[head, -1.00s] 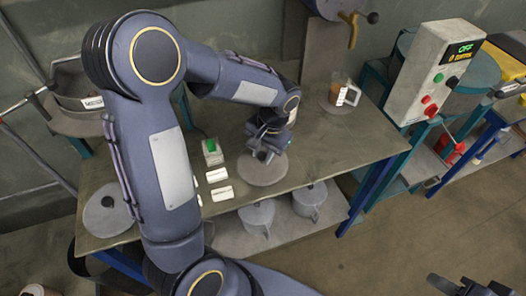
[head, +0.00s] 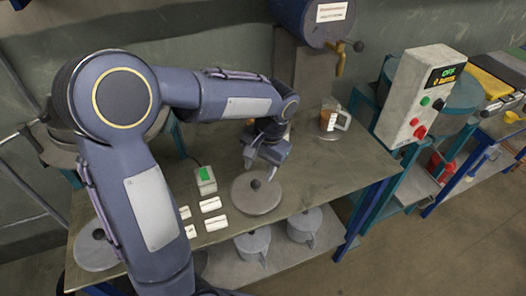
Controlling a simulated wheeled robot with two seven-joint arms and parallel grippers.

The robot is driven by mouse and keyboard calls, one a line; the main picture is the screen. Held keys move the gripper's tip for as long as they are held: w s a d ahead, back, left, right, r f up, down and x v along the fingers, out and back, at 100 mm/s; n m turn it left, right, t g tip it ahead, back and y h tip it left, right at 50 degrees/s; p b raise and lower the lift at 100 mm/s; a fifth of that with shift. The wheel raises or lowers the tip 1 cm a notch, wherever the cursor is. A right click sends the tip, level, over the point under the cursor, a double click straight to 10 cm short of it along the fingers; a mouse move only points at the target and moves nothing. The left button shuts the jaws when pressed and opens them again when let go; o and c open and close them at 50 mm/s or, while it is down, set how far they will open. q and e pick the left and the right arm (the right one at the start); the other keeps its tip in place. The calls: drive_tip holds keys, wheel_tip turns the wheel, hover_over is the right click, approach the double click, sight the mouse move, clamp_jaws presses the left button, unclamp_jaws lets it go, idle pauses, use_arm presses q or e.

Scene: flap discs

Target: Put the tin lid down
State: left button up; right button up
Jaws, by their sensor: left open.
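A round grey lid (head: 258,203) with a dark knob lies flat on the table, a little right of the middle of the tabletop. I take it to be the tin lid. My left gripper (head: 260,169) is open and empty, just above and behind the knob, apart from it. A second grey round lid with a dark knob (head: 93,254) lies at the table's left end, partly behind my left arm. My right gripper is out of view.
Several white labelled blocks (head: 211,204) and a small box with a green top (head: 205,180) are left of the lid. A glass mug (head: 332,121) stands at the back right, under a brass tap (head: 340,64). The tabletop right of the lid is clear.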

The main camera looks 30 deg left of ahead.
use_arm(q)
wheel_tip(320, 180, up, 6)
drive_tip(key=f, duration=0.1)
drive_tip(key=s+d+n+t+h, duration=0.2)
drive_tip(key=s+t+h, duration=0.3)
drive_tip(key=s, duration=1.2)
drive_tip(key=shift+s+d+n+t+h, duration=0.3)
drive_tip(key=shift+d+n+t, duration=0.15)
drive_tip(key=shift+t, duration=0.35)
